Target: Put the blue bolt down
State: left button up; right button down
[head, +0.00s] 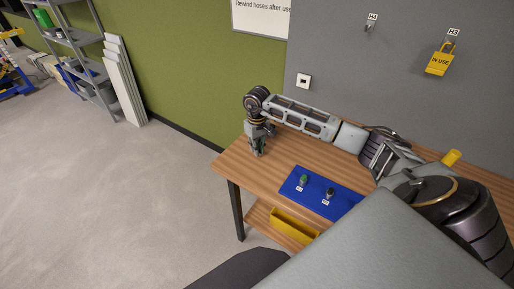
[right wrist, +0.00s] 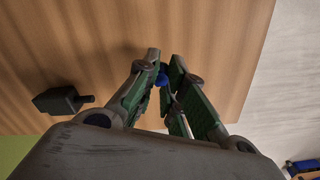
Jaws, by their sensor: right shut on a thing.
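My right gripper (head: 257,152) is over the far left end of the wooden table, pointing down. In the right wrist view its two green-padded fingers (right wrist: 165,64) are closed on the blue bolt (right wrist: 161,77). Only a small blue part shows between the fingers; the rest is hidden. I cannot tell whether the bolt touches the wood. In the head view the bolt cannot be made out. My left gripper is not in view.
A blue mat (head: 316,204) on the table (head: 232,166) holds a green piece (head: 303,179) and a dark piece (head: 330,191), both labelled. A dark block with a peg (right wrist: 60,101) is near the gripper. A yellow bin (head: 294,227) sits on the lower shelf.

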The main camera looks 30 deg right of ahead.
jog(key=shift+f, duration=0.25)
jog(key=shift+f, duration=0.15)
jog(key=c, duration=1.5)
grip_release()
jog(key=shift+r, duration=0.35)
notch_tip(320, 180, up, 12)
jog(key=b, duration=0.2)
jog(key=shift+f, duration=0.15)
jog(key=shift+s+f, duration=0.1)
